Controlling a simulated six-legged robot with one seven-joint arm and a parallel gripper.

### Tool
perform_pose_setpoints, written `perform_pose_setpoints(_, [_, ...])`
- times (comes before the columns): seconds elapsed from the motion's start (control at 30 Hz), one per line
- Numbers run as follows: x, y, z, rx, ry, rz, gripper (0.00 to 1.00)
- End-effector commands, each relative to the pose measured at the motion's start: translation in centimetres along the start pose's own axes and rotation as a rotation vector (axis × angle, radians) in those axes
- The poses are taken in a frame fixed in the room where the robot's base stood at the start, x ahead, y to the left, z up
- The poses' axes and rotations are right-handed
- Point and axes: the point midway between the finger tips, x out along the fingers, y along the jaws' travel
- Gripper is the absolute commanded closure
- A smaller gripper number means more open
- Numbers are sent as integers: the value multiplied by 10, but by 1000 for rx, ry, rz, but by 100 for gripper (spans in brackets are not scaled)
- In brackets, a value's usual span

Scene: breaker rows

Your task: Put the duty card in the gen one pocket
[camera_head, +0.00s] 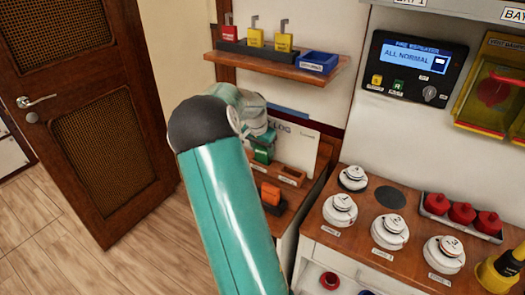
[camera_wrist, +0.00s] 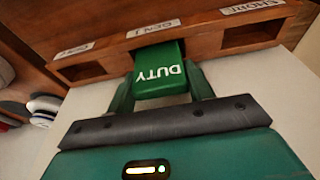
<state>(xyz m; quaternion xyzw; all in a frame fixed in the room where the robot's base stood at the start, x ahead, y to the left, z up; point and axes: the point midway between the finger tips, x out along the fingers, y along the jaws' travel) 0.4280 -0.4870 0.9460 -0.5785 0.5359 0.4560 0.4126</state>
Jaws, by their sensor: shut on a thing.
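The green duty card (camera_wrist: 160,72), marked DUTY, is between the two fingers of my gripper (camera_wrist: 161,84), which is shut on it. In the wrist view its far end is at the middle pocket of a wooden holder (camera_wrist: 196,30), under a label that reads like GEN 1 (camera_wrist: 153,27). I cannot tell how deep the card sits in that pocket. In the head view the green card (camera_head: 263,153) shows just below my gripper (camera_head: 263,138), partly hidden by my teal arm.
The holder has an empty pocket (camera_wrist: 250,36) labelled SHORE on the right and another (camera_wrist: 83,71) on the left. An orange item (camera_head: 271,193) stands nearby. Round detectors (camera_head: 390,232) stand on the right counter.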

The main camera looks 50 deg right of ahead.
Motion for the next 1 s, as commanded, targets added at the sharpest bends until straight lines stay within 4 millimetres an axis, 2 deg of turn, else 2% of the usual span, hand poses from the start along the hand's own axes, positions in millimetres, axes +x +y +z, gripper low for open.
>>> perform_pose_setpoints(0.07, [5, 0, 1, 0, 1, 0, 74])
perform_pose_setpoints(0.4, [8, 0, 2, 0, 1, 0, 74])
perform_pose_setpoints(0.43, [8, 0, 2, 0, 2, 0, 42])
perform_pose_setpoints(0.5, [8, 0, 2, 0, 2, 0, 28])
perform_pose_setpoints(0.53, [8, 0, 2, 0, 2, 0, 26])
perform_pose_setpoints(0.83, [6, 0, 1, 0, 2, -1, 26])
perform_pose_setpoints(1.0, [-12, -1, 1, 0, 3, -4, 26])
